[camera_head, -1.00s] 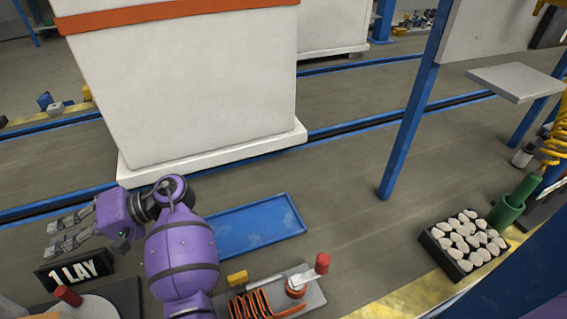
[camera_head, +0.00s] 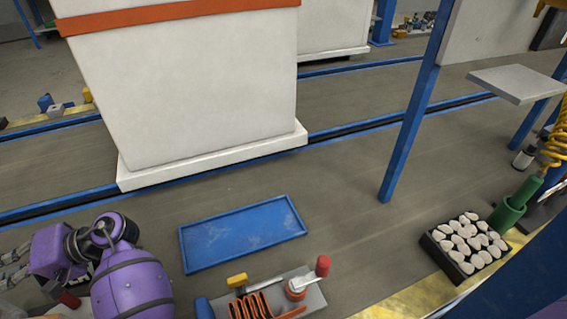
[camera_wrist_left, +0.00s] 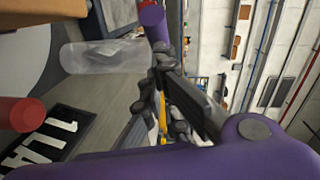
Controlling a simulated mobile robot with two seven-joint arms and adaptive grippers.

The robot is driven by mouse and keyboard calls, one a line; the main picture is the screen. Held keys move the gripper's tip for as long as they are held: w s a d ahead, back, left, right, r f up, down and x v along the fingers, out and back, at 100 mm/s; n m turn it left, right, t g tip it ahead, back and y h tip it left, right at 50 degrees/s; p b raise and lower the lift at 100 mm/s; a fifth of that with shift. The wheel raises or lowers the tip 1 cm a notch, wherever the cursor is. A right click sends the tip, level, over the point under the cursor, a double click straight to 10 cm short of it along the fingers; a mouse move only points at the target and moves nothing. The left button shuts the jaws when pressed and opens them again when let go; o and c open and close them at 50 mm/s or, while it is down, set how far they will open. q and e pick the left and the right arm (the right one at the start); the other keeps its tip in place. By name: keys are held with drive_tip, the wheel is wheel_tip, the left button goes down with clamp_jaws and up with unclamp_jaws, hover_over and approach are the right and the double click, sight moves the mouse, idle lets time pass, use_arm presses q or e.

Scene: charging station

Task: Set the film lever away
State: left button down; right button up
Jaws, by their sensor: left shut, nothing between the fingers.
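No part is clearly marked as the film lever. A red upright grip (camera_head: 68,299) stands at the lower left in the head view, partly hidden by my purple arm; a red cylinder (camera_wrist_left: 15,113) shows at the left of the left wrist view. Another red knob (camera_head: 323,265) stands on a grey block (camera_head: 313,298) at the bottom middle. A clear film-like cylinder (camera_wrist_left: 105,56) is in the left wrist view, beside my left gripper (camera_wrist_left: 165,80). My left gripper (camera_head: 12,265) is at the left edge of the head view, shut and empty. My right gripper is out of view.
A black sign (camera_wrist_left: 45,140) with white letters stands near the red cylinder. A black box of white pieces (camera_head: 463,244) and a green cylinder (camera_head: 512,208) are at the right. A blue post (camera_head: 408,140) rises behind.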

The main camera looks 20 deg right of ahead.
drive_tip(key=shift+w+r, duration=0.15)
use_arm(q)
drive_tip(key=shift+s+r+m+t+p, duration=0.1)
drive_tip(key=shift+s+m+t+p, duration=0.3)
drive_tip(key=shift+t+p, duration=0.25)
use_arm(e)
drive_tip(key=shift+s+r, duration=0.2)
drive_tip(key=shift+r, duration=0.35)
